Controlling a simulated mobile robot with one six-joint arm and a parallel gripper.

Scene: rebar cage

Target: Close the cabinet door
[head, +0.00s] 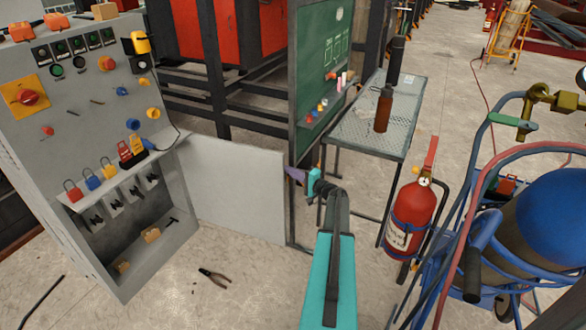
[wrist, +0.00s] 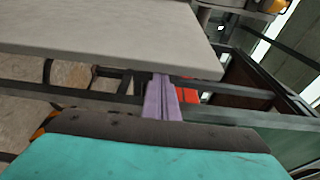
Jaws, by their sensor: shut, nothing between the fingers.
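The grey cabinet (head: 50,130) stands at the left of the head view. Its door, a plain light-grey panel (head: 235,190), stands open, reaching out to the right from the cabinet's lower compartment. My gripper (head: 290,174) is at the door's free edge, its purple fingers shut and empty. In the wrist view the door (wrist: 100,35) spans the upper left, and the closed fingers (wrist: 160,85) point at its lower edge, partly overlapping its border. I cannot tell whether they touch it. The door's far face is hidden.
A green board (head: 322,80) stands just behind the door's free edge, with a mesh table (head: 375,120) beside it. A fire extinguisher (head: 410,215) and a blue gas cylinder (head: 550,225) are at right. Pliers (head: 214,279) lie on the otherwise mostly clear floor before the door.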

